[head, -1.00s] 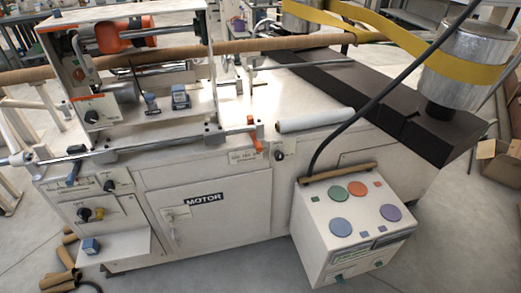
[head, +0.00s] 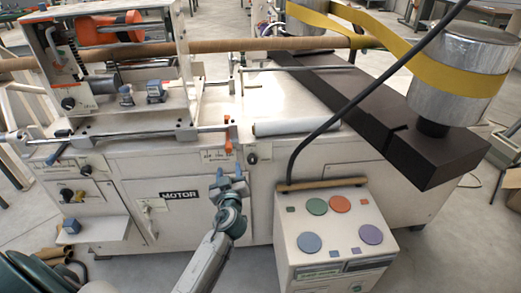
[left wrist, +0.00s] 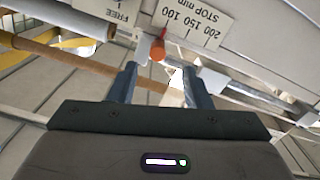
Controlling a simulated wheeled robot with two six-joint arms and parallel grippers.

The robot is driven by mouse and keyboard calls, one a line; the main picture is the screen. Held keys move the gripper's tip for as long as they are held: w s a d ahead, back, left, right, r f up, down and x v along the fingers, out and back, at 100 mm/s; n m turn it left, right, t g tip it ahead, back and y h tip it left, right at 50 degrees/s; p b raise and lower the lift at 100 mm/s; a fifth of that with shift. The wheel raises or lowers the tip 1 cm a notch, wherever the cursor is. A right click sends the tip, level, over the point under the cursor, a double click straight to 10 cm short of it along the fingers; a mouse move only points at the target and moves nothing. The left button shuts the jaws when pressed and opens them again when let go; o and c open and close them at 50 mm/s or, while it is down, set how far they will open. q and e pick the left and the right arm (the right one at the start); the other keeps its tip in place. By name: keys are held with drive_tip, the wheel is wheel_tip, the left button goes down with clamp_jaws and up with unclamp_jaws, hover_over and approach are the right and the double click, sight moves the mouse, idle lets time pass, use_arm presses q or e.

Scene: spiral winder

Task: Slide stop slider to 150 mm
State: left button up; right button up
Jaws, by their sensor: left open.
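The stop slider, with its orange handle (head: 229,141), sits on a metal rod along the front of the winder. In the left wrist view the orange handle (left wrist: 158,48) stands near the 100 mark, with a thin red pointer above it. The STOP mm scale plate (left wrist: 190,22) shows 100, 150 and 200, and appears inverted. My left gripper (head: 228,174) is just below the handle in the head view. In the left wrist view its fingers (left wrist: 158,80) are spread, with the handle between and beyond the tips; contact is not clear. My right gripper is not in view.
The motor cabinet door (head: 172,214) is to the left. A white roller (head: 296,127) lies right of the slider.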

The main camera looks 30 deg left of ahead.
sight(229, 150)
use_arm(q)
drive_tip(key=x, duration=0.3)
drive_tip(key=r+p+x, duration=0.1)
drive_tip(key=x, duration=0.2)
drive_tip(key=p+x, duration=0.1)
drive_tip(key=x, duration=0.2)
drive_tip(key=shift+w+a+r, duration=0.15)
drive_tip(key=shift+w+a, duration=0.05)
drive_tip(key=shift+w, duration=0.1)
drive_tip(key=shift+w+a, duration=0.3)
drive_tip(key=shift+w, duration=0.2)
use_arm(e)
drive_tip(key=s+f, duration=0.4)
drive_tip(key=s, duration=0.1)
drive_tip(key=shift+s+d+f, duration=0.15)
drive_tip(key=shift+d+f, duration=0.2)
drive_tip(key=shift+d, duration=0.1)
use_arm(q)
clamp_jaws()
